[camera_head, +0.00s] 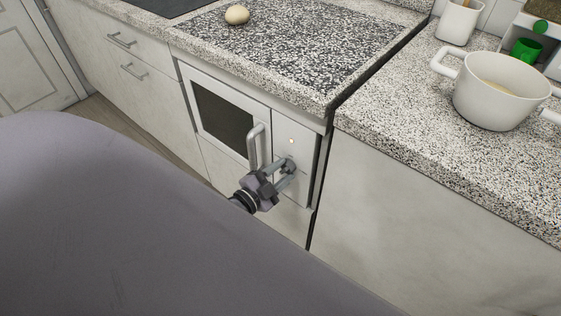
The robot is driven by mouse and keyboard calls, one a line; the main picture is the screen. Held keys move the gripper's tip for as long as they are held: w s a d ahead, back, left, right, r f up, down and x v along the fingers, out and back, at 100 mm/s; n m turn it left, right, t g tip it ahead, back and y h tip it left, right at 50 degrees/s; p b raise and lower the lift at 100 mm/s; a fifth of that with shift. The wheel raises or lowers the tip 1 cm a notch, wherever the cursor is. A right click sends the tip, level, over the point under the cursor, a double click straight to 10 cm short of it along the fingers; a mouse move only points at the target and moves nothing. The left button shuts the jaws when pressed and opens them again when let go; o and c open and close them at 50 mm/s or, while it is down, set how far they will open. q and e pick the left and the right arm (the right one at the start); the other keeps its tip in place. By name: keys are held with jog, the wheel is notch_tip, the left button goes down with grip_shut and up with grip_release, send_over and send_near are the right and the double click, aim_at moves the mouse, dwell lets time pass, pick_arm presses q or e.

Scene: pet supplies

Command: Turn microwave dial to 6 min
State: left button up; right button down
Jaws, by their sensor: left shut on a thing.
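The microwave (257,97) is built into the cabinet front below the counter. It has a white frame, a dark window (222,116) and a grey vertical door handle (257,146). A small lit spot (291,141) shows on its control panel, right of the door. My left gripper (286,171) is at the panel, just below the lit spot and right of the handle. Its fingers are shut on the dial, which they mostly hide. No numbers or pointer can be read. The door is closed. My right gripper is not in view.
A speckled counter (430,110) runs above, with a white two-handled pot (500,98), a white cup (458,22) and a green cup (526,50) at right. A round beige item (237,15) lies at upper left. My large grey arm link covers the lower left.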

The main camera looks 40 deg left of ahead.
pick_arm(q)
jog(key=m, duration=0.3)
jog(key=shift+f+m, duration=0.1)
jog(key=shift+m, duration=0.2)
jog(key=m+y+b, duration=0.1)
jog(key=m+b, duration=0.1)
jog(key=m, duration=0.5)
jog(key=shift+d+f, duration=0.1)
jog(key=shift+d, duration=0.05)
jog(key=shift+m+b, duration=0.3)
jog(key=o, duration=1.1)
jog(key=shift+c, duration=0.2)
jog(key=s, duration=0.7)
jog(key=shift+a+r, duration=0.3)
